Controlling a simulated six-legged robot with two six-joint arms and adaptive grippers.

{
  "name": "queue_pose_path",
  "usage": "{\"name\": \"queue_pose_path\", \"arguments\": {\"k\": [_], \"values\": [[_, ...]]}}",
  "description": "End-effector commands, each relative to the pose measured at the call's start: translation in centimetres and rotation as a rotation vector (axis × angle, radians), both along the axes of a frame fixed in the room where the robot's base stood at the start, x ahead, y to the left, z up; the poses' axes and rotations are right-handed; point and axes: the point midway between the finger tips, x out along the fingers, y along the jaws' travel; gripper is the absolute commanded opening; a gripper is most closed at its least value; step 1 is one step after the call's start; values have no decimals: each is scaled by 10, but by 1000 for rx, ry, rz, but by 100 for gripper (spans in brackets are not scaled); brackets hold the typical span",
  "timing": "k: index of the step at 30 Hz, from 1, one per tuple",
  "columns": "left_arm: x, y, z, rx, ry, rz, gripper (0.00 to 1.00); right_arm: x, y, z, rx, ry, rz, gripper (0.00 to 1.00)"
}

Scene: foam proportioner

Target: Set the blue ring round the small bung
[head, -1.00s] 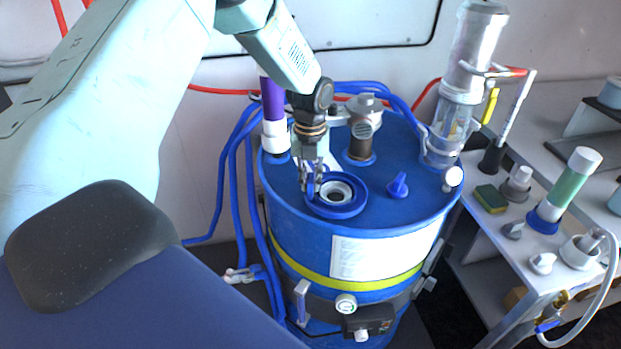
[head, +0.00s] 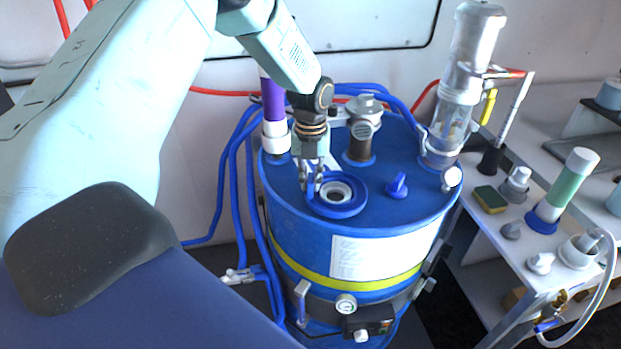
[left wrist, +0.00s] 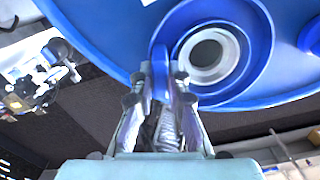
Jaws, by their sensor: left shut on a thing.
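The small bung (head: 347,191) is a pale round fitting with a dark centre on top of the blue drum (head: 290,205). A blue ring (head: 343,211) lies around it in the head view. In the left wrist view the blue ring (left wrist: 255,78) also encircles the pale bung (left wrist: 222,72). My left gripper (head: 311,187) points down at the ring's left side. Its fingers (left wrist: 160,88) are shut on an upright blue part at the ring's edge. Whether the ring rests fully on the drum top I cannot tell. My right gripper is not in view.
A pump fitting (head: 361,137) and a purple-and-white tube (head: 274,115) stand behind the gripper. A blue valve knob (head: 398,186) is right of the bung. A clear cylinder (head: 447,125) rises at the drum's right edge. A bench (head: 490,237) with bottles stands at right.

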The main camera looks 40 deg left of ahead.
Motion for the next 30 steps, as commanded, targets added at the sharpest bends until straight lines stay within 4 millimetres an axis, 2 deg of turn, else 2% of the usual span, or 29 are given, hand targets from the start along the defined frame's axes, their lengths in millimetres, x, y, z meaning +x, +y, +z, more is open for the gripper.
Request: {"name": "queue_pose_path", "arguments": {"k": [20,21,23,30], "values": [[0,0,-12,1,-1,0,0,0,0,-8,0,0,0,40],[1,0,-12,1,-1,0,17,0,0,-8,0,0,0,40],[1,0,-12,1,-1,0,22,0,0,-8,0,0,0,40],[0,0,-12,1,-1,0,24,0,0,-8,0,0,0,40]]}}
